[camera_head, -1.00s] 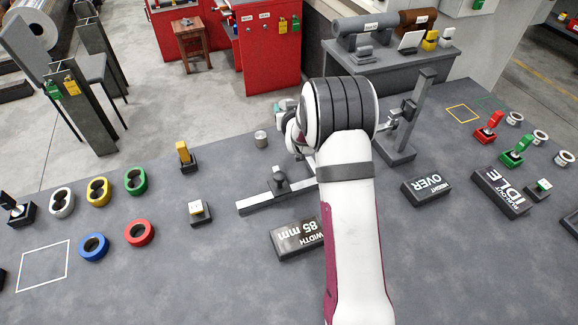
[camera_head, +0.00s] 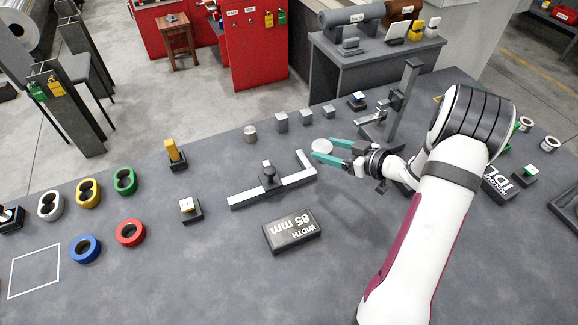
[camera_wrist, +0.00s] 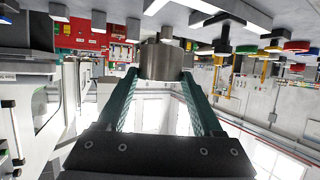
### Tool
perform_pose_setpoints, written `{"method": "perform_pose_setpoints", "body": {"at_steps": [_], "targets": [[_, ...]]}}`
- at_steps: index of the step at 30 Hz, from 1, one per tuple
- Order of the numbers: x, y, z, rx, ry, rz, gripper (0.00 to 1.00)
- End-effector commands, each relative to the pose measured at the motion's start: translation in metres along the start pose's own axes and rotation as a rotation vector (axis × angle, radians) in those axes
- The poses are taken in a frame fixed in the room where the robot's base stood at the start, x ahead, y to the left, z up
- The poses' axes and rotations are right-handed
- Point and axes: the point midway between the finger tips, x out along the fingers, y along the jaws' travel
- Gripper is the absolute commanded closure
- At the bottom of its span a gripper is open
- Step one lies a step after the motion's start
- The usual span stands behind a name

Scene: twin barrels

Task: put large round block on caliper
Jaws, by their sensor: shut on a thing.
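My gripper (camera_head: 327,150) is shut on a silver round block (camera_head: 321,146), just right of the caliper's upright jaw in the head view. The wrist view shows the round block (camera_wrist: 160,62) between the teal fingertips of my gripper (camera_wrist: 160,78). The caliper (camera_head: 245,197) lies flat on the grey table, with a long bar, a sliding knob and an end jaw at right. The block and the caliper are apart. How high the block is above the table is hard to tell.
A smaller cylinder (camera_head: 250,133) and several small grey blocks (camera_head: 281,122) stand behind the caliper. A "WIDTH 85 mm" display (camera_head: 291,231) sits in front of it. A tall height gauge (camera_head: 404,100) stands at right. Coloured rings (camera_head: 130,232) lie at left.

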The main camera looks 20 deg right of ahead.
Motion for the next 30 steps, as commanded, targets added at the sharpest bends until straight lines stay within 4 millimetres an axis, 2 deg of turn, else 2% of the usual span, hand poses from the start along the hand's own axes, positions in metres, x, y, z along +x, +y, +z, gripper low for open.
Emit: {"method": "perform_pose_setpoints", "body": {"at_steps": [6,9,12,14,18,21,30], "targets": [[0.066,-0.021,0.011,-0.003,0.000,-0.007,1.00],[0.090,-0.028,0.015,-0.003,0.000,-0.005,1.00],[0.105,-0.032,0.017,-0.003,0.001,-0.001,1.00],[0.110,-0.033,0.020,-0.003,0.001,0.000,1.00],[0.120,-0.033,0.044,-0.001,-0.001,0.000,1.00],[0.125,-0.033,0.054,-0.001,0.000,0.001,1.00],[0.125,-0.032,0.056,-0.003,0.001,0.002,1.00]]}}
